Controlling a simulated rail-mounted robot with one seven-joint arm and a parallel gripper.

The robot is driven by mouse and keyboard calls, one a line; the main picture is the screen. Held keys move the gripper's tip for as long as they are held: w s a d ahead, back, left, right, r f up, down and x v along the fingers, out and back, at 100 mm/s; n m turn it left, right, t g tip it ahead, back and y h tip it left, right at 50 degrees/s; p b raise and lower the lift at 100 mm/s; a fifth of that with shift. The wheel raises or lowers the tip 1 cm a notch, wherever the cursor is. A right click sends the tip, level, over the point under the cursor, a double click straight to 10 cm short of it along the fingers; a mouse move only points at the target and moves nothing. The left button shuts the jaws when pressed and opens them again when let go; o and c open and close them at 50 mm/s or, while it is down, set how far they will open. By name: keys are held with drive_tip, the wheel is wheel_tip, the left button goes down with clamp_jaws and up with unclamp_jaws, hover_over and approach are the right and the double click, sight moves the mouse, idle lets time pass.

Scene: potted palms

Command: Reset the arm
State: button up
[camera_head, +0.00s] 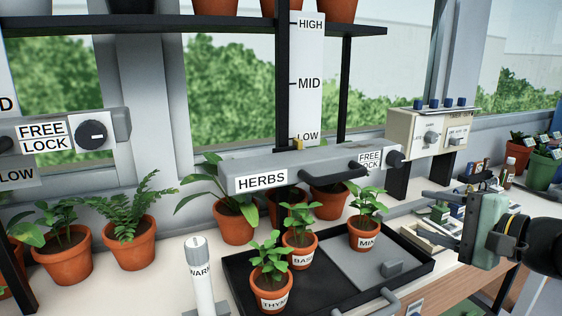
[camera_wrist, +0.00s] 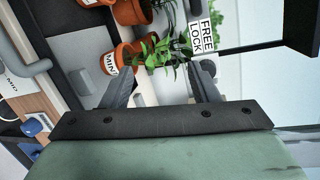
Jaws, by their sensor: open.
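My gripper (camera_head: 424,212) is at the right in the head view, with its green body and two grey fingers pointing left. The fingers are spread apart, and nothing is held between them. In the wrist view my gripper (camera_wrist: 163,75) also shows both fingers apart. Beyond them are the MINT pot (camera_wrist: 110,61) and its leaves. The gripper is to the right of the black tray (camera_head: 425,262), clear of the pots.
The tray holds the THYME pot (camera_head: 272,298), the BASIL pot (camera_head: 300,257) and the MINT pot (camera_head: 364,238). A grey HERBS bar (camera_head: 310,165) with a FREE/LOCK knob (camera_head: 395,158) spans above. A beige control box (camera_head: 432,130) stands behind. A white WARM cylinder (camera_head: 201,285) is at the front.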

drive_tip(key=s+a+f+n+g+p, duration=0.2)
drive_tip(key=s+a+n+g+p, duration=0.15)
drive_tip(key=a+g+p, duration=0.6)
drive_tip(key=s+a+f+n+g+h+p, duration=0.1)
drive_tip(key=s+a+n+g+h+p, duration=0.1)
drive_tip(key=s+n+p, duration=0.3)
drive_tip(key=s+a+f+n+g+h+p, duration=0.1)
drive_tip(key=s+a+n+h+p, duration=0.3)
drive_tip(key=s+n+h, duration=0.1)
drive_tip(key=shift+s+a+n+g+h+p, duration=0.35)
drive_tip(key=shift+s+n, duration=0.2)
drive_tip(key=shift+n, duration=0.2)
